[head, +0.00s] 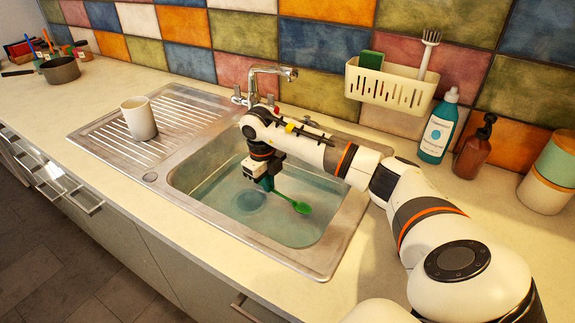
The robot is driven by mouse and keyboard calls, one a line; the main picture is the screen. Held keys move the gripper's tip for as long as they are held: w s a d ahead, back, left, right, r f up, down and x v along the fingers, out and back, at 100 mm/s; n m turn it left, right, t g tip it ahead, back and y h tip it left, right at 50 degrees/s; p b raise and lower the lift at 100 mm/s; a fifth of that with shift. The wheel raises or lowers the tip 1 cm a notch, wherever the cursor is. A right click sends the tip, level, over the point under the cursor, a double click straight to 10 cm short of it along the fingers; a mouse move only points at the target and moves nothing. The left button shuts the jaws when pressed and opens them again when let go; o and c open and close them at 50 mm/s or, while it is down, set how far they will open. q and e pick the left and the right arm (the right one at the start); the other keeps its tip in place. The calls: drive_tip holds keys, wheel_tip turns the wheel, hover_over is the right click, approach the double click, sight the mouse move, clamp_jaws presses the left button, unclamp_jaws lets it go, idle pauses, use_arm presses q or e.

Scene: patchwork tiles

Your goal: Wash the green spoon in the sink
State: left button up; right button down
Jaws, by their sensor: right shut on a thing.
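The green spoon (300,206) is in the sink (185,184), its bowl pointing to the lower right at or near the water (250,225). My right gripper (265,183) reaches down over the sink and is shut on the spoon's handle end. The fingertips are partly hidden by the gripper body. I cannot tell how deep the spoon is in the water. The chrome faucet (268,72) stands behind the sink, and I see no stream from it. My left gripper is not in view.
A white cup (139,119) stands on the ribbed drainboard (185,103). A cream wall caddy (385,87) holds a green sponge (371,60) and a brush (428,52). Teal (438,128) and brown (473,150) bottles stand at right. A pot (60,71) is far left.

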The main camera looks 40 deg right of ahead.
wheel_tip(320, 180, up, 10)
drive_tip(key=p, duration=0.7)
drive_tip(key=shift+r, duration=0.1)
idle(2.2)
wheel_tip(320, 180, up, 4)
drive_tip(key=p, duration=0.2)
drive_tip(key=shift+p, duration=0.35)
drive_tip(key=shift+a, duration=0.1)
